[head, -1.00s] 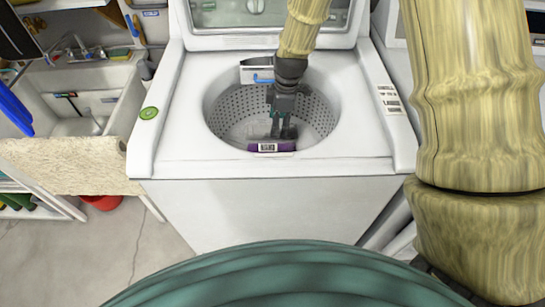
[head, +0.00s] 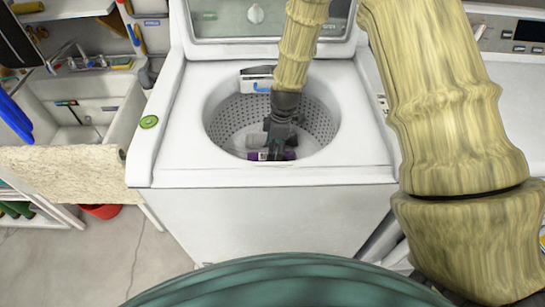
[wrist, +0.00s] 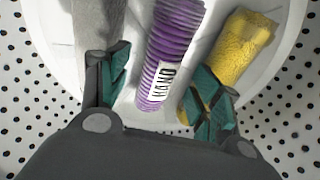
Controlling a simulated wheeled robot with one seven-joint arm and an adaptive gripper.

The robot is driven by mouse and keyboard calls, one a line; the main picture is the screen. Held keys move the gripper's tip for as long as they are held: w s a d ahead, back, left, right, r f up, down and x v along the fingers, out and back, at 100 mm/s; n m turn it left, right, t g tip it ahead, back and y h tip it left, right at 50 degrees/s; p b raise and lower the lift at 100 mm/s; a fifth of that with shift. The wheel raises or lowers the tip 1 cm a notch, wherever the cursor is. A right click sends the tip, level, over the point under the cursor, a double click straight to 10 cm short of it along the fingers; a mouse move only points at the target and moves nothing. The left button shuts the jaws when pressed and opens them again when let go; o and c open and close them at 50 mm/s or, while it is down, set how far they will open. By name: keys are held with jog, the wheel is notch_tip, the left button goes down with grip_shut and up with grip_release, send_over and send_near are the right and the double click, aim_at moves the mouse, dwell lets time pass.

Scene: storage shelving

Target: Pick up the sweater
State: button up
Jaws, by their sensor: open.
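Inside the washing machine drum lie a purple ribbed roll (wrist: 173,50) with a white label, a grey item (wrist: 98,25) on its left and a yellow fuzzy item (wrist: 235,50) on its right. I cannot tell for sure which of them is the sweater. My gripper (wrist: 160,70) is open, its dark fingers with green pads on either side of the purple roll's near end. The right finger overlaps the yellow item in the wrist view. In the head view, my gripper (head: 278,150) reaches down into the drum and partly hides the purple roll (head: 257,156).
The white washing machine (head: 270,215) has its lid open, and its round rim surrounds my gripper. A small green round object (head: 149,121) lies on the machine's left top edge. A white sink (head: 85,105) stands at the left, with a red container (head: 100,211) below.

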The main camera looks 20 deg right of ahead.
jog(key=shift+w+a+f+p, duration=0.1)
jog(key=shift+a+f+p, duration=0.15)
jog(key=shift+f, duration=0.75)
jog(key=shift+a+f+p, duration=0.1)
jog(key=shift+a+f, duration=0.1)
jog(key=shift+f, duration=0.8)
jog(key=c, duration=1)
jog(key=shift+r, duration=0.1)
